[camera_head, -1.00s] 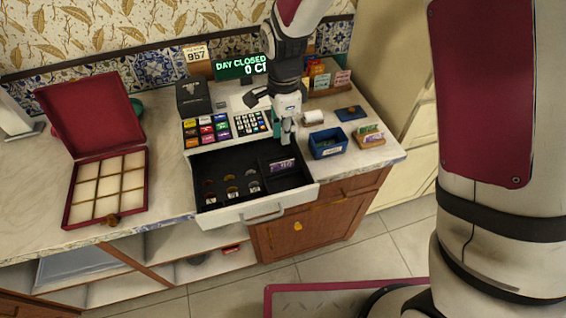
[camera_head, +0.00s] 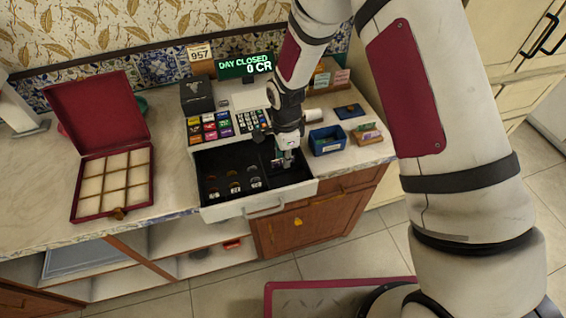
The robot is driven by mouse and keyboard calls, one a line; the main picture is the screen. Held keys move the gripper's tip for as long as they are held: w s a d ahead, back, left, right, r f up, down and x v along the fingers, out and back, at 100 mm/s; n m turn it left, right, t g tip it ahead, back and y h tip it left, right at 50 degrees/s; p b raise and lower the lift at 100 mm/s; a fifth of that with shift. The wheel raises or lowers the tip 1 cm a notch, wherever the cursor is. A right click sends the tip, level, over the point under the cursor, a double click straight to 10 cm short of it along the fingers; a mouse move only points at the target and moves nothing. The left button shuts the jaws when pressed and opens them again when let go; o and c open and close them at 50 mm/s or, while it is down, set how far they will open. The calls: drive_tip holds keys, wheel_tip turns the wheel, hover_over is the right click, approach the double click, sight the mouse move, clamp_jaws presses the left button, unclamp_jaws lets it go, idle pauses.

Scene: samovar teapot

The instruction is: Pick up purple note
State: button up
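The open cash drawer (camera_head: 222,212) of the register juts out from the counter. My gripper (camera_head: 284,163) points down into its right compartment, where the purple note lay in the earlier view. The note is now largely or wholly hidden behind my gripper. The fingers are too small and dark to tell whether they are open or shut, or touching the note. Several coins lie in the left compartments of the drawer.
The register's coloured keys (camera_head: 209,127) and the display (camera_head: 244,66) stand behind the drawer. A blue bin (camera_head: 327,141) and a card holder (camera_head: 367,134) stand right of it. An open red box (camera_head: 112,184) with a divided tray is at left.

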drive_tip(key=shift+f, duration=0.2)
clamp_jaws()
drive_tip(key=shift+r, duration=0.15)
wheel_tip(320, 180, up, 9)
drive_tip(key=shift+f+b, duration=0.15)
drive_tip(key=shift+b, duration=0.5)
wheel_tip(320, 180, up, 6)
drive_tip(key=p, duration=0.1)
drive_tip(key=shift+p, duration=0.35)
drive_tip(key=shift+d, duration=0.1)
